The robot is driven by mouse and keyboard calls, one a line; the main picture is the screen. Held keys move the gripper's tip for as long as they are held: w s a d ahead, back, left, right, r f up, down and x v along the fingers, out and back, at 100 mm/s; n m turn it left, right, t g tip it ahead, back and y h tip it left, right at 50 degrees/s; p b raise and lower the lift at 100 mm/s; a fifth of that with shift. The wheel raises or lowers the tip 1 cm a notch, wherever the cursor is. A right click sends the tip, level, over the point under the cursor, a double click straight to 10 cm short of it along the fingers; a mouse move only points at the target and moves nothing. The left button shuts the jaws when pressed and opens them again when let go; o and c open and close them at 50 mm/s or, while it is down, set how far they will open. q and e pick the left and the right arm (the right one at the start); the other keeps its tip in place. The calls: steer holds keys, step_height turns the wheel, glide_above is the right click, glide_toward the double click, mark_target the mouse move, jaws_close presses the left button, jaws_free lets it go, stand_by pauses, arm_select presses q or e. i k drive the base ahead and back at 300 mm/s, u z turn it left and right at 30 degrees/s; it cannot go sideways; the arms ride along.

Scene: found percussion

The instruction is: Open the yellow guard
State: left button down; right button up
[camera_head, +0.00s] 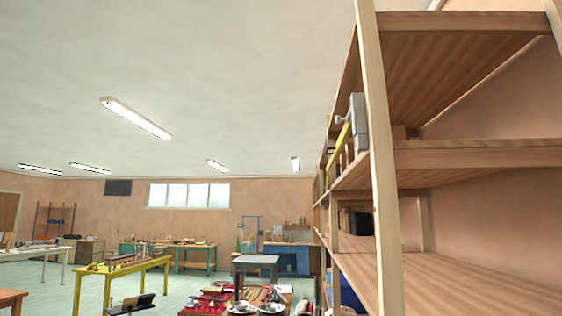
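A narrow yellow piece (339,141), which may be the yellow guard, shows edge-on at the wooden shelf unit, beside a grey box (359,122). It is small and partly hidden by the shelf post, so I cannot tell whether it is open or shut. Neither of my grippers can be made out in the head view.
The tall wooden shelf unit (380,180) fills the right side, close by. A yellow table (120,268) stands at the left and a grey table (255,261) near the middle. A red tray with several items (208,303) is at the bottom. Green floor shows between the tables.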

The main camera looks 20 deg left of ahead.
mark_target(347, 128)
steer(key=u, duration=0.3)
steer(key=k, duration=0.6)
steer(key=z, duration=0.35)
steer(key=i, duration=0.55)
steer(key=z, duration=0.45)
steer(key=i, duration=1.05)
steer(key=u, duration=0.05)
